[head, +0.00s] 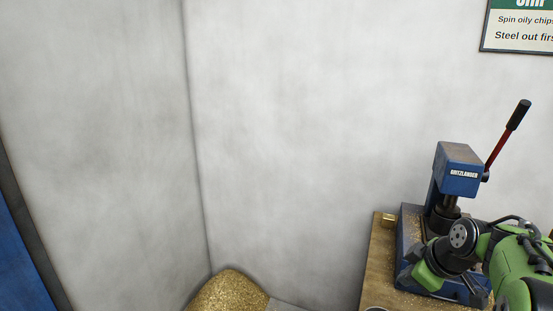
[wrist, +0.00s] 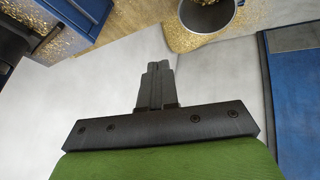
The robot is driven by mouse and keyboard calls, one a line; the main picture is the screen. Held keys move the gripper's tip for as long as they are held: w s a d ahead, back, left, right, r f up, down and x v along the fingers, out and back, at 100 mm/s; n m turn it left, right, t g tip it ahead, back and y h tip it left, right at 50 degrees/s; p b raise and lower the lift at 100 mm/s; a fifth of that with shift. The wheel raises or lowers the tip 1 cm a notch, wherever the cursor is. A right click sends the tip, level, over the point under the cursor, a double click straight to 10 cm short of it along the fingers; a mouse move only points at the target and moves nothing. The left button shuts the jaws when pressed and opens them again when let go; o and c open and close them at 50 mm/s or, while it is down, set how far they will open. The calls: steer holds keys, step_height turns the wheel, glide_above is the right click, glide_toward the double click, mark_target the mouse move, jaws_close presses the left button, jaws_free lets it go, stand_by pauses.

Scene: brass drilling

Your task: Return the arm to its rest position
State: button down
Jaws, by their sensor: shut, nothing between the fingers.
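My arm shows green and black at the lower right of the head view, in front of the blue press; my fingertips cannot be made out there. In the wrist view my gripper (wrist: 158,68) is shut, its two dark fingers together with nothing between them. The fingers stand over pale floor, apart from the things around them.
A blue press (head: 459,170) with a red-stemmed lever (head: 497,150) stands on a wooden bench (head: 380,255). A heap of brass chips (head: 230,292) lies in the wall corner. The wrist view shows a grey round container (wrist: 209,20) and a blue panel (wrist: 298,90).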

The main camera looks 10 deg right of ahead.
steer(key=s+a+r+m, duration=0.1)
steer(key=s+a+r, duration=0.1)
steer(key=a, duration=0.2)
steer(key=s+a+r+m+p, duration=0.1)
steer(key=s+a+r, duration=0.1)
steer(key=a, duration=0.3)
steer(key=s+a+r+m, duration=0.1)
steer(key=s+a+r, duration=0.1)
steer(key=s+a, duration=0.15)
steer(key=s+a+m+p, duration=0.1)
steer(key=s+a+m, duration=0.1)
steer(key=s, duration=0.5)
steer(key=s+a+f+m+p, duration=0.1)
steer(key=s+a+m, duration=0.2)
steer(key=s+a, duration=0.2)
steer(key=shift+s+a+f+g+h, duration=0.2)
steer(key=shift+s+f+g+h, duration=0.15)
steer(key=shift+s, duration=0.9)
steer(key=shift+r, duration=0.1)
